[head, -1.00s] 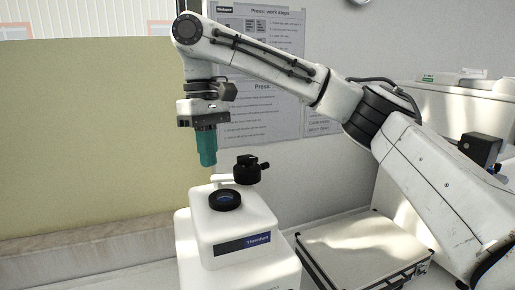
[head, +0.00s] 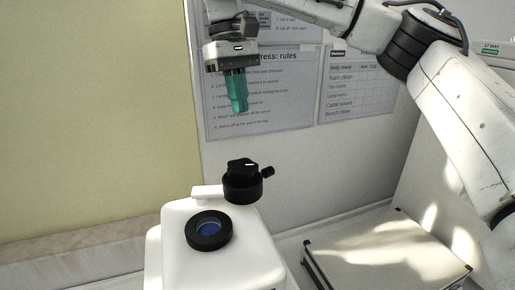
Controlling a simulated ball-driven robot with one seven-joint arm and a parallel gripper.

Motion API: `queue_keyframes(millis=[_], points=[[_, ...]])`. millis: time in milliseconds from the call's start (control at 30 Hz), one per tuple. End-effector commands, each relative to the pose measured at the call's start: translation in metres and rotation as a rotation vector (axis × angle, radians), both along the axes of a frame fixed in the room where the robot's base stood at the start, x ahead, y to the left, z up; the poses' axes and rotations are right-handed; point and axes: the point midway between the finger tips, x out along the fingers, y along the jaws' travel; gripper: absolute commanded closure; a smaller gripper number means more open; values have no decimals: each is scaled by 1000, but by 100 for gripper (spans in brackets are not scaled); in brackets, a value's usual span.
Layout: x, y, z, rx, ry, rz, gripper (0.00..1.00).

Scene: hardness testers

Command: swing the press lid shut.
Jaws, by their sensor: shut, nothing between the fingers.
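The white press (head: 212,262) stands at the bottom middle of the head view. On its top is a round black-rimmed opening (head: 208,230) with a blue inside, uncovered. The press lid (head: 242,188) is a black round cap with a knob on top and a small side handle (head: 268,171). It is swung out behind and to the right of the opening, at the end of a short white arm (head: 208,191). My gripper (head: 240,108) points down with its teal fingers shut and empty. It appears above the lid in the picture, apart from it.
A flat light-topped case (head: 385,248) with dark edges lies right of the press. Posters (head: 262,95) hang on the wall behind. A yellowish panel (head: 95,110) fills the left. The space between gripper and lid looks clear.

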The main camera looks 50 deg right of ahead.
Motion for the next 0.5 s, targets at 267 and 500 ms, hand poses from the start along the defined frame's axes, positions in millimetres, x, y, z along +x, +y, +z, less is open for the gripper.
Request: queue_keyframes(millis=[267, 500], points=[[-11, 3, -51, 5, 2, 3, 100], [-25, 5, -86, -2, -2, 1, 100]])
